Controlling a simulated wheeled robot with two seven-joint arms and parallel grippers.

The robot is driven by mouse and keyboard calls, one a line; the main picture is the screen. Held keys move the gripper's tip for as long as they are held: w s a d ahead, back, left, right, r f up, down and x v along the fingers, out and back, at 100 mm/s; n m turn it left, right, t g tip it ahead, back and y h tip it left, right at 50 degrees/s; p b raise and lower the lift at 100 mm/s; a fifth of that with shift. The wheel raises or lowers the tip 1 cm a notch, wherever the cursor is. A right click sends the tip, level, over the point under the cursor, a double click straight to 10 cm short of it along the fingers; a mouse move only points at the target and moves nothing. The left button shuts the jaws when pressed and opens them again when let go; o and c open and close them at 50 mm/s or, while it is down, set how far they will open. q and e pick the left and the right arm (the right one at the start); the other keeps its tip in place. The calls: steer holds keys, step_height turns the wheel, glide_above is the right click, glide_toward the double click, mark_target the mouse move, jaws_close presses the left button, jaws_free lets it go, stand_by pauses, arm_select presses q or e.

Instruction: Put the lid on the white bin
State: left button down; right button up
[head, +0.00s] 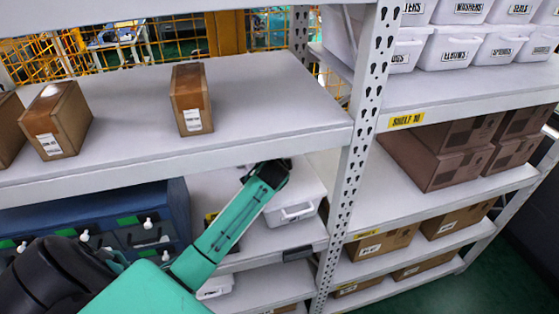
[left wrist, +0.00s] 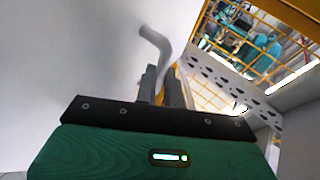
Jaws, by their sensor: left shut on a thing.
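The white bin (head: 291,214) stands on the shelf below the top one, with its front handle facing out. A pale, flat surface that looks like the lid (head: 305,182) lies over the bin's top; I cannot tell whether it is seated. My left gripper (head: 270,172) is at its left back edge, under the upper shelf, its fingertips hidden in the head view. In the left wrist view my left gripper (left wrist: 163,88) is shut on a bent grey handle (left wrist: 156,45), apparently the lid's. A smooth pale surface (left wrist: 65,50) fills that view's left. My right gripper is not in view.
The upper shelf (head: 250,110) with brown boxes (head: 191,98) hangs close above my left arm. A perforated upright post (head: 352,150) stands right of the bin. A blue cabinet (head: 178,205) is to the left. White bins (head: 455,45) and brown boxes fill the right rack.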

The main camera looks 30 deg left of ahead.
arm_select(q)
steer(key=shift+f, duration=0.1)
stand_by(0.3)
steer(key=shift+f+p, duration=0.1)
steer(key=shift+p, duration=0.2)
stand_by(0.3)
steer(key=c, duration=1.4)
jaws_free()
steer(key=shift+c, duration=0.2)
steer(key=shift+s, duration=0.1)
